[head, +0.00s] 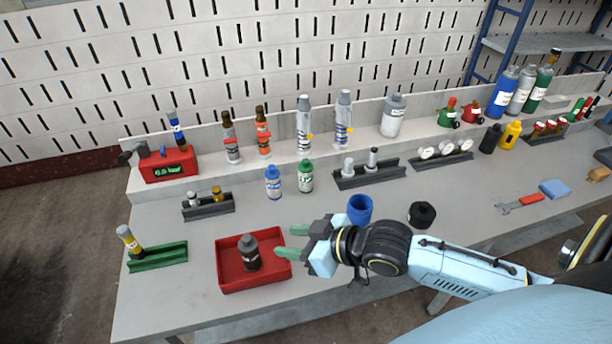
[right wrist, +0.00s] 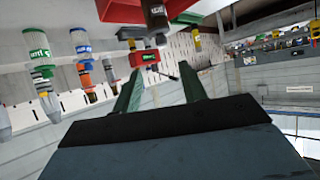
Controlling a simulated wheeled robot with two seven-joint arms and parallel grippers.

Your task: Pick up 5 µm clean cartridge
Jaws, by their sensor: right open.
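I cannot read which item is the 5 µm clean cartridge. A small blue-labelled cartridge (head: 273,182) and a green-labelled cartridge (head: 305,176) stand upright mid-table; they also show at the upper left of the right wrist view, blue (right wrist: 80,42) and green (right wrist: 38,50). A dark cartridge (head: 249,252) stands in a red tray (head: 228,274) at the front; it shows at the top of the wrist view (right wrist: 157,15). My right gripper (head: 286,242) is open and empty just right of the tray, its green fingers pointing left. My left gripper is out of view.
A blue cup (head: 359,209) and a black ring-like part (head: 422,214) lie behind my right arm. Black racks (head: 208,210) and a raised back shelf with bottles stand behind.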

